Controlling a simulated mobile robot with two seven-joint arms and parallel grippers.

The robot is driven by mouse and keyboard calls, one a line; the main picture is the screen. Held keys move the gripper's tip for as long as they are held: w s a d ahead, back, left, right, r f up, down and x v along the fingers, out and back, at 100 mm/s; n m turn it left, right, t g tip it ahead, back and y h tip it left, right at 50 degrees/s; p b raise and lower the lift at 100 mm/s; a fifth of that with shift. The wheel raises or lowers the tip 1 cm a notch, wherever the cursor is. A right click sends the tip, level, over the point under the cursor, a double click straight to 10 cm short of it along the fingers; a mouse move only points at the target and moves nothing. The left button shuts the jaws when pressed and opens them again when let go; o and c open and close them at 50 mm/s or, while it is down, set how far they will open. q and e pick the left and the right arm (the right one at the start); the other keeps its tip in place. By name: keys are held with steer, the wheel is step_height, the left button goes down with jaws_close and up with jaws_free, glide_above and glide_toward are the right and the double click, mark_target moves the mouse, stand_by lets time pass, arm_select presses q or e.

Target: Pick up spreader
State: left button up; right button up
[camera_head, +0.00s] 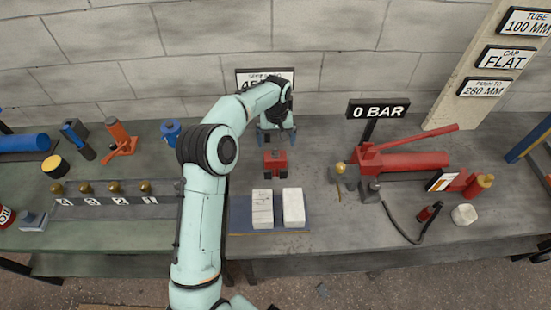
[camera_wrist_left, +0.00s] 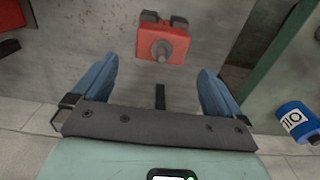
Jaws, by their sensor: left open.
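The spreader is likely the small red block with dark grey jaws (camera_head: 275,162), lying on the grey bench just behind two pale blocks. In the left wrist view the red spreader (camera_wrist_left: 163,43) shows a round grey stud facing the camera, ahead of the fingertips. My left gripper (camera_head: 276,136) is open, its blue fingers apart and pointing toward the spreader from the wall side. In the left wrist view the fingers of the left gripper (camera_wrist_left: 159,66) have nothing between them. The spreader lies beyond their tips, apart from them. My right gripper is not in view.
Two pale blocks (camera_head: 278,208) sit on a blue mat (camera_head: 240,214). A red pump (camera_head: 405,161) with a hose stands to the right, by a "0 BAR" sign (camera_head: 378,110). A blue cylinder (camera_head: 170,131) stands left of my arm. A sign (camera_head: 265,77) stands at the wall.

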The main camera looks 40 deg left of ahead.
mark_target(275, 154)
arm_select(q)
step_height(275, 154, down, 4)
steer(key=shift+f, duration=0.1)
steer(key=shift+a+f, duration=0.1)
steer(key=shift+f, duration=2.55)
steer(key=shift+s, duration=0.1)
